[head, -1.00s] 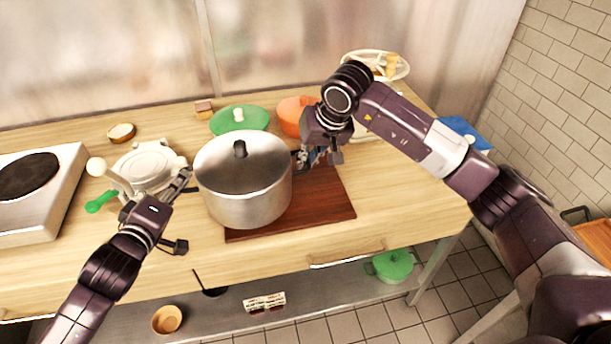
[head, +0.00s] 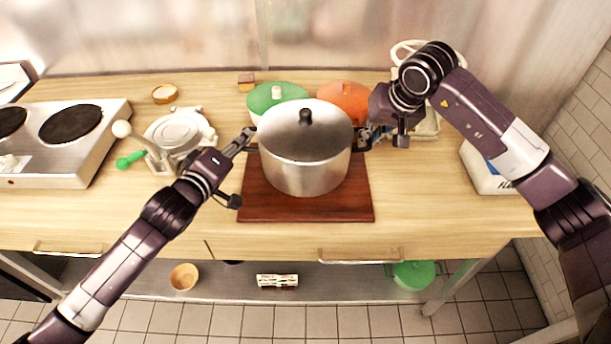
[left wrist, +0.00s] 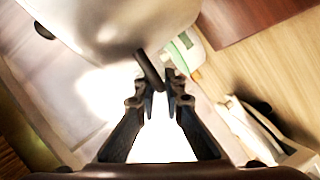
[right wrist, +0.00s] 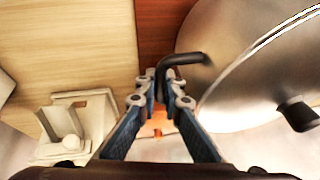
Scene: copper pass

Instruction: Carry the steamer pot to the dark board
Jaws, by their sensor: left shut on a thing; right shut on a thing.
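The steamer pot (head: 300,172), a silver pot with a lid and black knob, is upright over the middle of the dark board (head: 345,208) in the head view. I cannot tell whether its base touches the board or hangs just above it. My left gripper (head: 247,141) is shut on the pot's left side handle, which shows dark in the left wrist view (left wrist: 149,70). My right gripper (head: 362,138) is shut on the right handle, a black bent bar in the right wrist view (right wrist: 178,62). The pot hides the board's back part.
A green lidded pot (head: 266,100) and an orange pot (head: 345,97) stand close behind. A hot plate (head: 97,150) is at far left, with a pale appliance (head: 180,133) between. A white scale-like box (head: 482,172) is at right. The counter's front right is clear.

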